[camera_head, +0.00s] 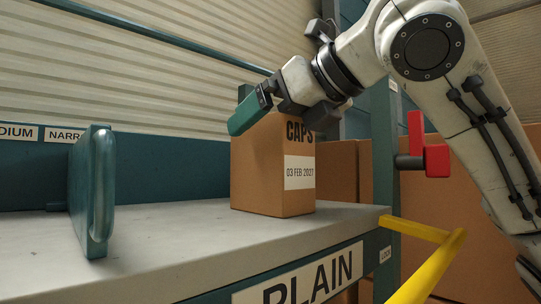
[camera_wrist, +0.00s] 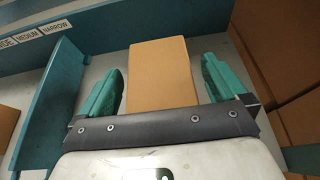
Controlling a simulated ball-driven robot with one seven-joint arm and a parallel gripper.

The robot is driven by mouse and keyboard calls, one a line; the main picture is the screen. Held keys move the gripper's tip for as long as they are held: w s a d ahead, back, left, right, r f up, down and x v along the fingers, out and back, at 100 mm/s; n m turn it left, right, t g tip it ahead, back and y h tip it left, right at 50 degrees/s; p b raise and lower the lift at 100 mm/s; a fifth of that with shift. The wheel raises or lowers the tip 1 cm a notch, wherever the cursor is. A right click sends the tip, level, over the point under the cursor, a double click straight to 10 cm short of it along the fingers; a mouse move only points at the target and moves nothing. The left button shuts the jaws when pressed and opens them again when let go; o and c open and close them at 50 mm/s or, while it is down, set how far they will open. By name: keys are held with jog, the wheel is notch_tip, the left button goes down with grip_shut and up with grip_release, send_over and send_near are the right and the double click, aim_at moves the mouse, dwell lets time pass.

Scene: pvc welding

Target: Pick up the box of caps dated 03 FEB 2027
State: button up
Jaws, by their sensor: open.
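The box of caps (camera_head: 262,180) is brown cardboard and stands upright on the grey shelf, marked CAPS with a white label reading 03 FEB 2027. My gripper (camera_head: 243,118) is at the top of the box in the head view. In the wrist view the plain top of the box (camera_wrist: 160,75) lies between the two green fingers of my gripper (camera_wrist: 162,85). The fingers are open, with a visible gap on each side of the box. The far finger is hidden in the head view.
The grey shelf (camera_head: 150,245) has a teal divider (camera_head: 92,190) left of the box, with free room between. A PLAIN sign (camera_head: 305,280) is on its front. A red handle (camera_head: 428,158), a yellow bar (camera_head: 430,265) and other brown boxes (camera_head: 343,172) are to the right.

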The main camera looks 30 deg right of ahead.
jog(key=shift+w, duration=0.15)
jog(key=c, duration=1.7)
jog(key=shift+o, duration=0.2)
jog(key=shift+r, duration=0.1)
